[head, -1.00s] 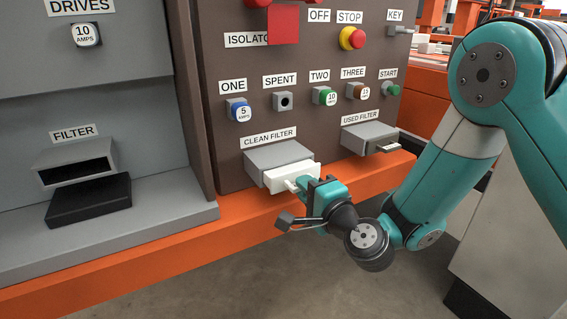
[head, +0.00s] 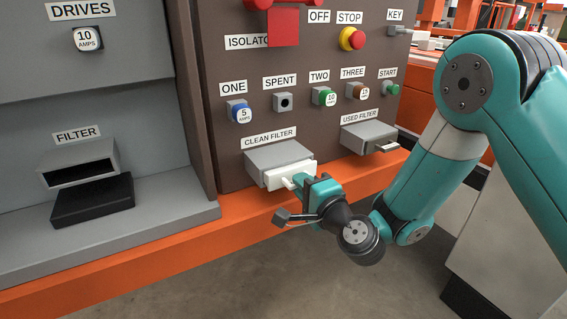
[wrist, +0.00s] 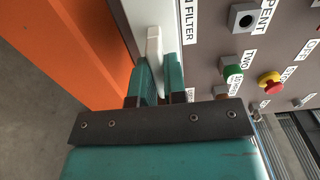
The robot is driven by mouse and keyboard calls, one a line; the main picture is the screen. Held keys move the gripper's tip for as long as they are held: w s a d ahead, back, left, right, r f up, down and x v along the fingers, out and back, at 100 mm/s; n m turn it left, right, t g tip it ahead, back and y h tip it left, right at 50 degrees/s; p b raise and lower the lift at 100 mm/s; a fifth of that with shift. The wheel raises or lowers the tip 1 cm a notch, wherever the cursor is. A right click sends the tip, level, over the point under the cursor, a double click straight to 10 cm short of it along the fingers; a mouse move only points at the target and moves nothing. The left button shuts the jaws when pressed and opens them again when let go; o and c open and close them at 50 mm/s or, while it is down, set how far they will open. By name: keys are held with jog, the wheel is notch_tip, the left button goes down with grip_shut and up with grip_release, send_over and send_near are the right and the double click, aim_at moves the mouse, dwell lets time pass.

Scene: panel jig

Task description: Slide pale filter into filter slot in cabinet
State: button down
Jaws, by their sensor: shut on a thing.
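The pale filter (head: 291,177) sits in the grey clean filter holder (head: 277,155) on the brown panel, its white front sticking out. My gripper (head: 295,184) is in front of it, shut on its small tab. In the wrist view the pale filter's tab (wrist: 154,45) shows between the teal fingers of my gripper (wrist: 160,70). The filter slot (head: 78,173) is the dark opening of a grey housing in the grey cabinet at the left, under the FILTER label. The filter's inner part is hidden in the holder.
A black block (head: 92,200) lies just below the slot, above the cabinet's grey ledge (head: 150,222). The used filter holder (head: 368,136) is to the right, with a dark tabbed piece in its mouth. An orange rail (head: 200,238) runs below. Buttons and sockets sit above.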

jog(key=shift+p+x, duration=0.85)
jog(key=shift+p, duration=0.65)
jog(key=c, duration=1.1)
grip_release()
jog(key=shift+f, duration=0.1)
jog(key=shift+s+d+f+b, duration=0.1)
jog(key=shift+s+d+b, duration=0.15)
jog(key=shift+b, duration=0.75)
jog(key=b+v, duration=0.8)
jog(key=b, duration=0.2)
jog(key=shift+s+r, duration=0.2)
